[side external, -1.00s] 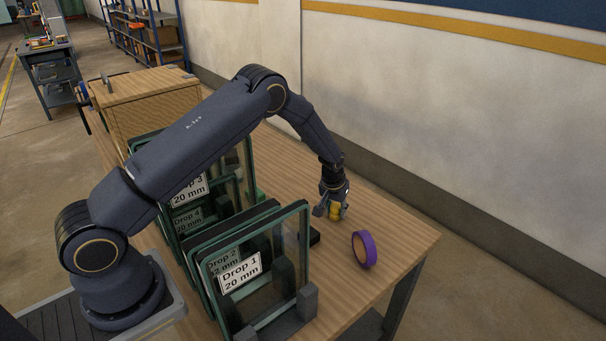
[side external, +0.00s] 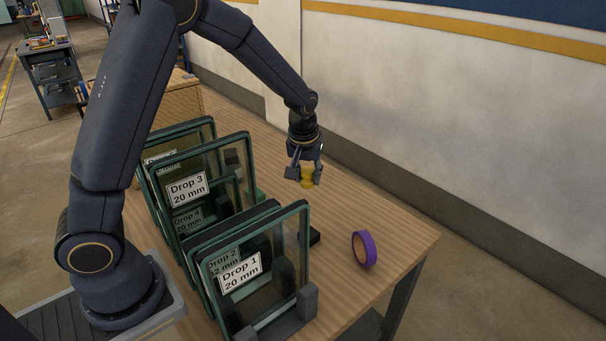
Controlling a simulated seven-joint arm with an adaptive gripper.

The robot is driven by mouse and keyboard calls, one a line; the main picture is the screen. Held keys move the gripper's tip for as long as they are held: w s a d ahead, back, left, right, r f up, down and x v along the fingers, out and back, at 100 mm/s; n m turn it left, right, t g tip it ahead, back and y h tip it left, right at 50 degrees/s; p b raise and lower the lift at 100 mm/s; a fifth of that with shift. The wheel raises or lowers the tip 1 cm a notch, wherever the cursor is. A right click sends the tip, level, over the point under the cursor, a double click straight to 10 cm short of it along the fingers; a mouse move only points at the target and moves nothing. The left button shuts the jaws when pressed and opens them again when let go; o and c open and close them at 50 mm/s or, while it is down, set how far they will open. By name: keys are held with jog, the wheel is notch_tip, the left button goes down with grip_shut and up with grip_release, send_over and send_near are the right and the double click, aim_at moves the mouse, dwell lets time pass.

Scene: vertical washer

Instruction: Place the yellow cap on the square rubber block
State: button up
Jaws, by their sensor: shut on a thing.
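My gripper (side external: 304,177) is shut on the yellow cap (side external: 306,171) and holds it in the air above the wooden table. The cap shows between the two fingers, which cover part of it. A small dark block (side external: 314,237) lies on the table below the gripper and nearer the camera, just right of the framed panels. It may be the square rubber block; the glass panel and its frame partly hide it. The cap and this block are apart.
Several framed glass panels stand upright, among them one labelled Drop 1 (side external: 240,272) and one labelled Drop 3 (side external: 187,189). A purple tape roll (side external: 369,249) stands near the table's right edge. The wooden table (side external: 380,215) is clear behind the roll.

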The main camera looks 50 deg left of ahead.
aim_at(310, 175)
jog(key=r, duration=0.1)
jog(key=d+r, duration=0.1)
jog(key=s+r, duration=0.1)
jog(key=shift+s+d+r, duration=0.1)
jog(key=shift+d+r, duration=0.1)
jog(key=shift+d, duration=0.05)
jog(key=shift+d+f, duration=0.2)
jog(key=shift+f, duration=0.1)
notch_tip(310, 175, down, 17)
jog(key=shift+f, duration=0.1)
jog(key=o, duration=1.2)
jog(key=shift+c, duration=0.2)
